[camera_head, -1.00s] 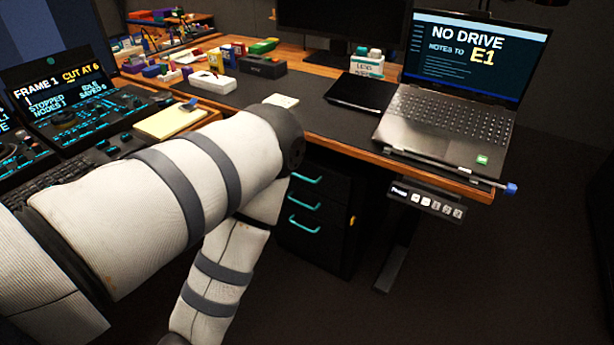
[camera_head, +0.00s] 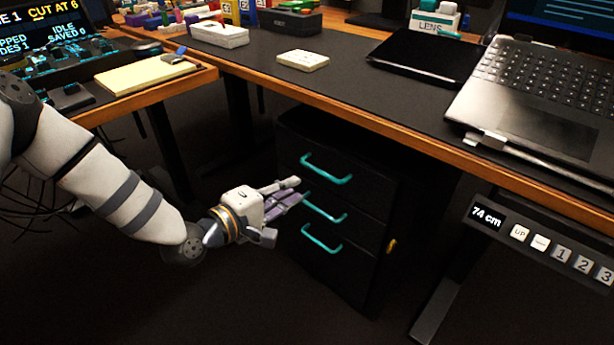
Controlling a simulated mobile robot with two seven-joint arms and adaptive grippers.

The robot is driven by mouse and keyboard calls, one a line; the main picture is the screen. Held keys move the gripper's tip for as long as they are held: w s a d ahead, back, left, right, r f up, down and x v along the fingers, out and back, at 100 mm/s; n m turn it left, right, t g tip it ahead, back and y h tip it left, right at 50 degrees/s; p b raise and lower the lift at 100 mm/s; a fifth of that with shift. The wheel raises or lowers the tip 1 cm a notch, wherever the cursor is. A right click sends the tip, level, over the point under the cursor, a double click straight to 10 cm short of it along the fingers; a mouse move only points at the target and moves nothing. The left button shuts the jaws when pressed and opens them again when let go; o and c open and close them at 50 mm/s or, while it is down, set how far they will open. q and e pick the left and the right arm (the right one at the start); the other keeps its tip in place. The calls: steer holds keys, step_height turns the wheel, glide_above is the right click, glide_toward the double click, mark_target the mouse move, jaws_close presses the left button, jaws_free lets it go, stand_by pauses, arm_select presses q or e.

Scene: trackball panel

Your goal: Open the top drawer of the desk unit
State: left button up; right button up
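The black desk unit (camera_head: 372,236) stands under the desk with three drawer fronts, all flush as far as I see. The top drawer (camera_head: 345,158) has a teal bar handle (camera_head: 326,170); two like handles sit below it. My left gripper (camera_head: 284,205) is in front of the unit, at its left. Its fingers are spread and empty, pointing right, with the tips just left of the handles and a little below the top handle. I cannot tell how far the tips stand from the drawer fronts. My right gripper is not in view.
The desk's wooden edge (camera_head: 408,130) runs above the unit. A height control panel (camera_head: 540,245) hangs under the edge at right. A laptop (camera_head: 540,90), a black tablet-like slab (camera_head: 428,56) and a pale block (camera_head: 302,60) lie on top. Dark floor is clear in front.

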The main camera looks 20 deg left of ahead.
mark_target(323, 175)
arm_select(q)
steer(key=b+x, duration=0.1)
steer(key=x, duration=0.2)
steer(key=b+x, duration=0.1)
steer(key=x, duration=0.3)
steer(key=b+x, duration=0.1)
steer(key=x, duration=0.3)
steer(key=shift+s+d, duration=0.1)
steer(key=shift+d, duration=0.25)
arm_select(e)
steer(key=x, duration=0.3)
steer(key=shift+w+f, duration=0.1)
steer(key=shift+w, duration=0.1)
arm_select(q)
steer(key=shift+r, duration=0.1)
jaws_close()
